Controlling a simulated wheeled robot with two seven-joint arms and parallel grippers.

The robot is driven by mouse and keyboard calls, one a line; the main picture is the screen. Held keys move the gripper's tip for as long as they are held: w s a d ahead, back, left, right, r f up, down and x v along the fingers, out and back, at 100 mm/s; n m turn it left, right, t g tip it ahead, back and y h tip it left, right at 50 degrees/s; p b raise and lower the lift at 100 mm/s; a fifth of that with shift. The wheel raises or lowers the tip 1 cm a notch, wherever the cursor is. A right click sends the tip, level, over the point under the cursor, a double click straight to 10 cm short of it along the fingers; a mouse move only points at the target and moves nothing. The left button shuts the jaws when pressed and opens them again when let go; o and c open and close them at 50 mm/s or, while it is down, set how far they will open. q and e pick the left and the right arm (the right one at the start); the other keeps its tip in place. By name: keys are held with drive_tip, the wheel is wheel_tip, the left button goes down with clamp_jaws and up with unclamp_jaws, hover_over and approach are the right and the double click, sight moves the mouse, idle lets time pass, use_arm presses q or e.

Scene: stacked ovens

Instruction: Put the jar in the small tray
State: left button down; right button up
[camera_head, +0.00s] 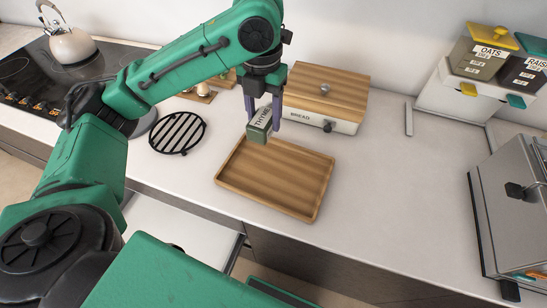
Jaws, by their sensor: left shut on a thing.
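My left gripper (264,114) is shut on a small green jar (257,137) with a white label that reads like "THYME". It holds the jar tilted, above the back edge of the small tray (229,186). The tray is wooden, rectangular, with a low rim, and lies empty on the white counter. From this angle I cannot tell how high the jar is above the tray. My right gripper is not in view.
A bread box (330,95) with a wooden lid stands just behind the tray. A round black trivet (178,133) lies to the left, near the hob with a kettle (70,42). Labelled canisters (483,52) and a steel appliance (512,210) stand right. The counter right of the tray is clear.

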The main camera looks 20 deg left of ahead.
use_arm(q)
wheel_tip(320, 180, down, 10)
drive_tip(key=shift+s+f+b, duration=0.15)
drive_tip(key=shift+f+b, duration=0.05)
drive_tip(key=shift+b, duration=0.25)
wheel_tip(320, 180, down, 4)
drive_tip(key=shift+s+f, duration=0.15)
drive_tip(key=shift+f, duration=0.4)
drive_tip(key=shift+c, duration=1)
unclamp_jaws()
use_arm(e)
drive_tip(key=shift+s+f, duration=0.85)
